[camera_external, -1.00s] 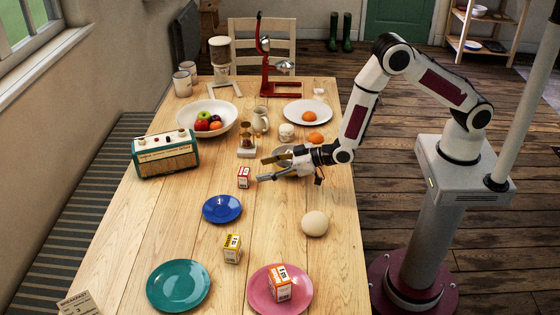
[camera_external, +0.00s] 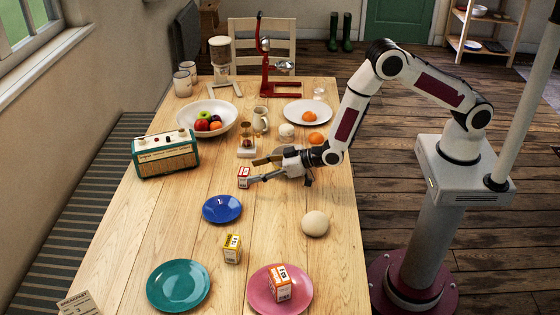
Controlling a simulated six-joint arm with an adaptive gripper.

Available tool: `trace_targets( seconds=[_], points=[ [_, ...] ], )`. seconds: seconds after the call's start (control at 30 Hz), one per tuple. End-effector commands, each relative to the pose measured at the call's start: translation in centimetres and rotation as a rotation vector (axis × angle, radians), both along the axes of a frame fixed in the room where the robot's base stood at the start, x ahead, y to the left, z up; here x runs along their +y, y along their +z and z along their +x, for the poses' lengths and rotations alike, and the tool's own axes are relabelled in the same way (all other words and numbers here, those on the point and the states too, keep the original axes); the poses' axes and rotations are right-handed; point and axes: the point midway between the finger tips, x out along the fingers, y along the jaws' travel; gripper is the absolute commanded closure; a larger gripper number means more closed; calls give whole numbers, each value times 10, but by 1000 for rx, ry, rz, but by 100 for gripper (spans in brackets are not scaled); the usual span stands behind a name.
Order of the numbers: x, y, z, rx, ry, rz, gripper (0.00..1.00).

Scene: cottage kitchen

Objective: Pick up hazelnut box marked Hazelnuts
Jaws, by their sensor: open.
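Three small cartons are in view, and their print is too small to read, so I cannot tell which is marked Hazelnuts. A red and white box (camera_external: 243,178) stands upright on the table near the middle. An orange and white box (camera_external: 280,284) stands on the pink plate (camera_external: 258,300). My gripper (camera_external: 253,172) is open and low over the table, pointing left. Its fingertips are right beside the red box; I cannot tell whether they touch it.
A blue plate (camera_external: 222,209) lies in front of the red box. A small stand with an hourglass-like piece (camera_external: 246,148) is just behind the gripper. A green radio (camera_external: 165,154) stands left. A pale round ball (camera_external: 315,223) lies right, and a green plate (camera_external: 179,286) front left.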

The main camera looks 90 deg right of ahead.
Motion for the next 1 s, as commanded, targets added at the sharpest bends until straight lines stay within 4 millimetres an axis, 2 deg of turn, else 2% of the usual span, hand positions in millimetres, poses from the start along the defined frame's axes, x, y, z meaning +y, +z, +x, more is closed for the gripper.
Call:
trace_targets(
  seconds=[0.4, 1.0],
  points=[
    [-7, -14, 31, 1, 0, 1, 46],
    [-7, -15, 34, 1, 0, 1, 46]
  ],
)
